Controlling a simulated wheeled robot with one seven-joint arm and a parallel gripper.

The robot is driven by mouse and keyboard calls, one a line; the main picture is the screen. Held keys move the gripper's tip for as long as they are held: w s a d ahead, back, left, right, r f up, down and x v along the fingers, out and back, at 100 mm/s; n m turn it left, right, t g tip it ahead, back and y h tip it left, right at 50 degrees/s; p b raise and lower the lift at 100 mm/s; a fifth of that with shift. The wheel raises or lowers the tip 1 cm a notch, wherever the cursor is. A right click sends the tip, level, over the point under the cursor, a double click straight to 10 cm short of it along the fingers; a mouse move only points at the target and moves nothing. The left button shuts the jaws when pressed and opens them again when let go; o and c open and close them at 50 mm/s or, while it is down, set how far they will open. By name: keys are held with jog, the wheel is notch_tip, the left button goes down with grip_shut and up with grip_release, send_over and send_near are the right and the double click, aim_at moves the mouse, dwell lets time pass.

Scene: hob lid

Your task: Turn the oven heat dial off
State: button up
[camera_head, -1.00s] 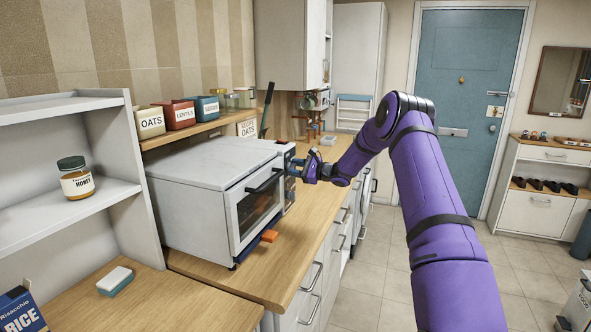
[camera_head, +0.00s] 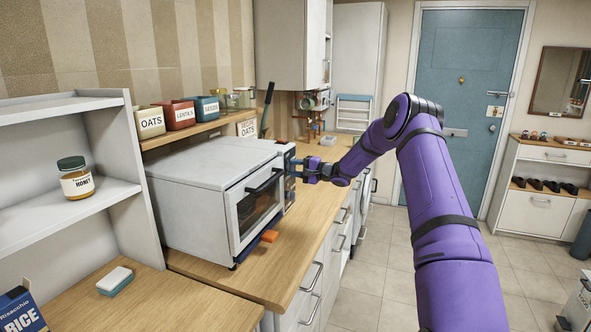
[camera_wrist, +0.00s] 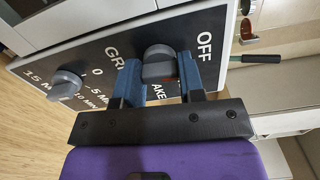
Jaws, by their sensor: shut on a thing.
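The white oven (camera_head: 205,190) stands on the wooden counter, its dark control panel (camera_wrist: 105,60) at the right end of its front. The grey heat dial (camera_wrist: 159,55) sits on this panel among the labels OFF, GRILL and BAKE, the last two partly covered. My gripper (camera_wrist: 158,75) is shut on this dial, one blue finger on each side. It also shows at the panel in the head view (camera_head: 297,169), where the dial is too small to make out. I cannot tell exactly which label the dial points at.
A second grey dial (camera_wrist: 66,84), with minute marks, sits close to my left finger in the wrist view. The oven door handle (camera_head: 265,181) is left of my gripper. An orange block (camera_head: 270,236) lies before the oven.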

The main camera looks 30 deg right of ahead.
jog(key=shift+f+n, duration=0.1)
jog(key=shift+n, duration=0.5)
jog(key=o, duration=0.9)
jog(key=shift+o, duration=0.2)
jog(key=v, duration=1.1)
